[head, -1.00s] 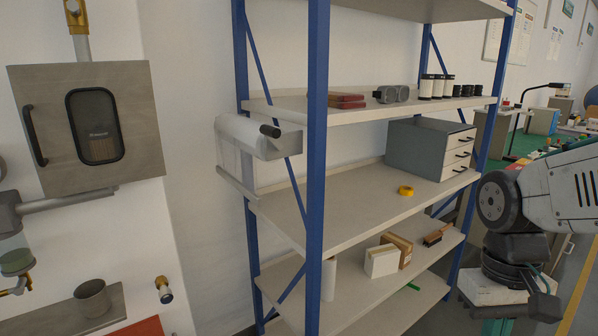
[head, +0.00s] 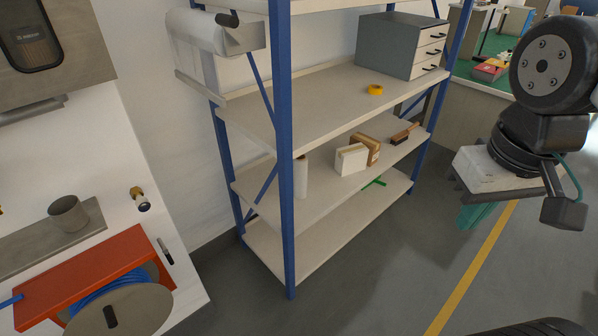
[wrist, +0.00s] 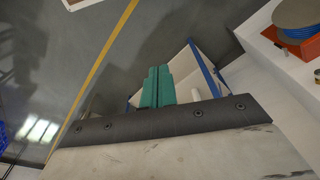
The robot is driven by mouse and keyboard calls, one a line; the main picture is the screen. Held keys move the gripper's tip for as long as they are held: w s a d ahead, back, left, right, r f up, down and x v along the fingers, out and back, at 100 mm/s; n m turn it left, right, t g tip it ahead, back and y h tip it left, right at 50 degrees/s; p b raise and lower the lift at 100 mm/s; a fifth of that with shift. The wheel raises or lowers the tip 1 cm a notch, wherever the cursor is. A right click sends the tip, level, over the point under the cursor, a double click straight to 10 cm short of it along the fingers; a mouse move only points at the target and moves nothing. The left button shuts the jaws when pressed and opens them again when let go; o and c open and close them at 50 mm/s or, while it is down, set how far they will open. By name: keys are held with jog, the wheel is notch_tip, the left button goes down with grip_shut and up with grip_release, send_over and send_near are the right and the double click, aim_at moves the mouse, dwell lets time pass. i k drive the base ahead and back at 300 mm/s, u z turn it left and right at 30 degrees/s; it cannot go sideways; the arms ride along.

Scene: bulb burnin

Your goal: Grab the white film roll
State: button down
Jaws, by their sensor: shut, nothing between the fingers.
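A white film roll (head: 301,177) stands upright on a lower shelf, right beside the front blue post, which hides part of it. A small white cylinder that looks like the same roll (wrist: 196,96) shows in the wrist view, right of my fingers. My gripper (head: 476,216) has teal fingers and hangs over the floor, right of the shelf and well apart from the roll. In the wrist view my gripper (wrist: 158,86) has its two fingers together, with nothing between them.
The blue-posted rack (head: 285,120) holds a white box (head: 351,159), a cardboard box (head: 366,148), a brush (head: 405,133), yellow tape (head: 375,89) and a grey drawer unit (head: 390,45). A red cable reel (head: 110,285) is at left. Floor between rack and gripper is clear.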

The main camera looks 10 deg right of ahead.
aim_at(300, 163)
jog(key=u, duration=0.1)
jog(key=k, duration=0.5)
jog(key=z, duration=0.8)
jog(key=i, duration=1.3)
jog(key=u, duration=0.75)
